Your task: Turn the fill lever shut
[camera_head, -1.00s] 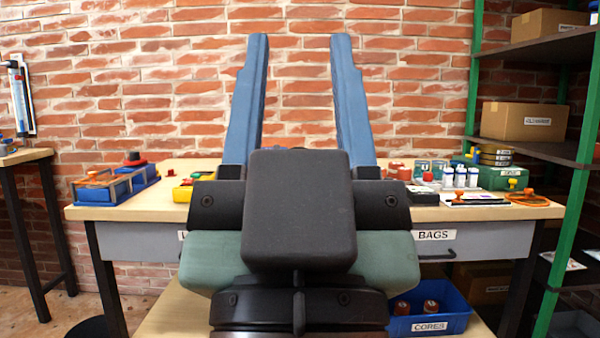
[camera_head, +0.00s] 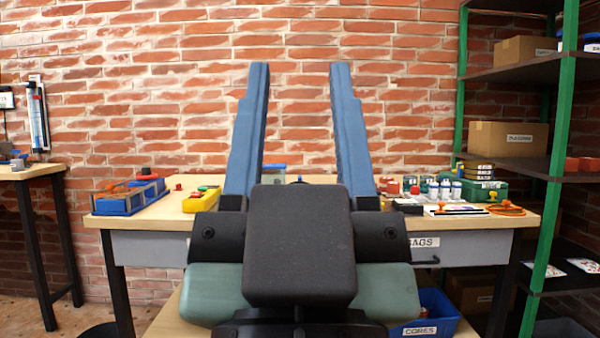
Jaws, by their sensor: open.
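No fill lever can be made out in the head view. A clear upright tube on a white backing (camera_head: 38,115) is fixed to the brick wall at the far left, above a side table; I cannot tell whether a lever belongs to it. My gripper (camera_head: 297,68) is in the middle of the picture, pointing up and away. Its two long blue fingers stand wide apart with nothing between them but the wall behind. My wrist hides the middle of the workbench.
The wooden workbench (camera_head: 160,217) spans the middle, with blue bins (camera_head: 118,203) at left and small bottles (camera_head: 445,189) at right. A green-posted shelf (camera_head: 510,165) with boxes stands right. A side table (camera_head: 30,172) stands left. Floor shows between the tables.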

